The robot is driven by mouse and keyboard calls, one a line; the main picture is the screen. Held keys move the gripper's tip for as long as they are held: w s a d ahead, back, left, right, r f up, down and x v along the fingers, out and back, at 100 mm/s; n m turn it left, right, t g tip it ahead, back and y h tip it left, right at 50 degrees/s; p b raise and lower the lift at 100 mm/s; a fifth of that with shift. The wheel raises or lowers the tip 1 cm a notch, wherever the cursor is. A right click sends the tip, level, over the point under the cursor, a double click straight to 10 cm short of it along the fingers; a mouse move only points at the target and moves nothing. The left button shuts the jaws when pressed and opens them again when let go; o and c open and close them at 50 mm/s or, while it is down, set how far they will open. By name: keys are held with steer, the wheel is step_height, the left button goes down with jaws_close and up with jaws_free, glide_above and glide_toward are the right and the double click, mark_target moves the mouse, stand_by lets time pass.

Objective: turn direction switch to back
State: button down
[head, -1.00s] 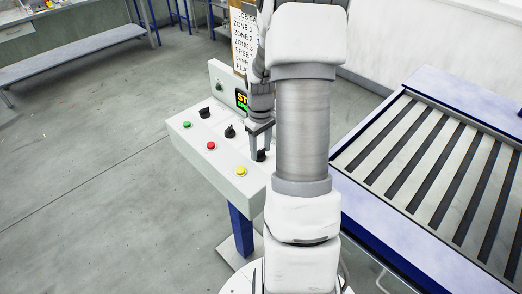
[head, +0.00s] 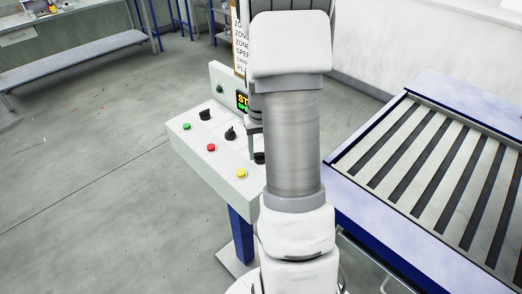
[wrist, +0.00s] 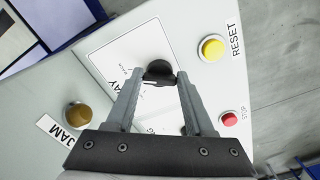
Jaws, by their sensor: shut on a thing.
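A black rotary knob (wrist: 160,72) sits on a white label plate between the fingertips of my gripper (wrist: 158,80) in the wrist view. The fingers are shut on it. The plate's large word is partly hidden and ends in "AY"; its small marks are too small to read. Two more black knobs, a middle one (head: 230,133) and a far left one (head: 205,114), stand free. I cannot tell which knob is the direction switch.
A yellow RESET button (wrist: 212,48) and a red STOP button (wrist: 229,118) lie close on the right in the wrist view. An amber JAM lamp (wrist: 77,116) is on the left. A slatted conveyor (head: 430,150) stands right of the console.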

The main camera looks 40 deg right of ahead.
steer(key=shift+c, duration=1.4)
jaws_free()
steer(key=shift+r, duration=0.15)
step_height(320, 180, up, 17)
steer(key=shift+r, duration=0.1)
